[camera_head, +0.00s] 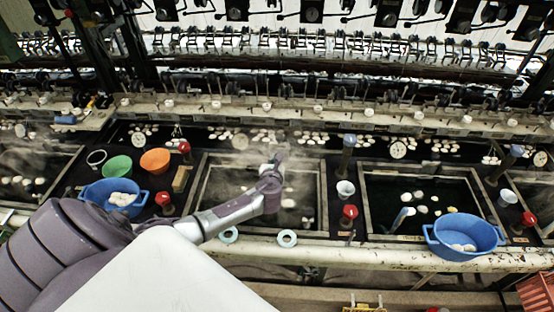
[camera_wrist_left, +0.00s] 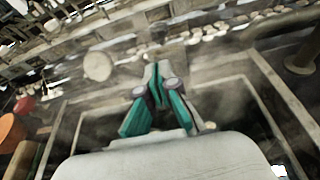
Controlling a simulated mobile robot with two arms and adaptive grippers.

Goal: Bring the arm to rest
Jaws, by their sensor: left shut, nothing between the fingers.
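My left arm reaches in from the lower left in the head view. My left gripper (camera_head: 279,157) is over the middle basin (camera_head: 322,200), among rising steam. In the left wrist view my left gripper (camera_wrist_left: 154,68) shows its fingers meeting at the tips, with nothing between them. The basin's frame (camera_wrist_left: 262,72) shows around and below it in that view. How high the gripper is above the water is hard to tell. My right gripper is not in view.
A blue tub (camera_head: 116,194) with white cocoons, a green bowl (camera_head: 117,166) and an orange bowl (camera_head: 155,160) stand left of the basin. Another blue tub (camera_head: 463,236) is at right. Red-topped taps (camera_head: 349,212) and a white cup (camera_head: 345,188) stand between basins.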

